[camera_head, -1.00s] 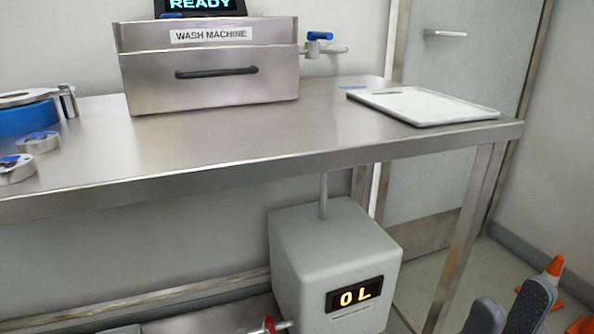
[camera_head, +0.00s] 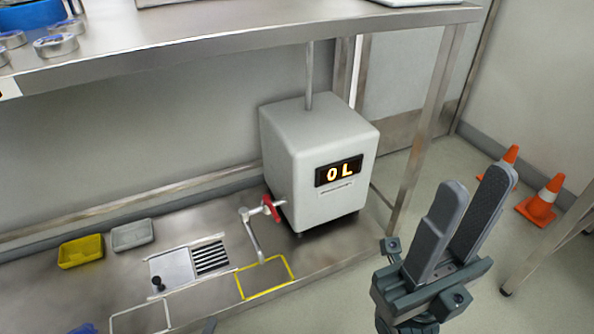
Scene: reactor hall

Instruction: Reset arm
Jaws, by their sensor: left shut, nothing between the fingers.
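A steel table (camera_head: 240,38) crosses the top, with small round metal parts (camera_head: 55,45) at left. Orange cones (camera_head: 541,203) stand at right.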

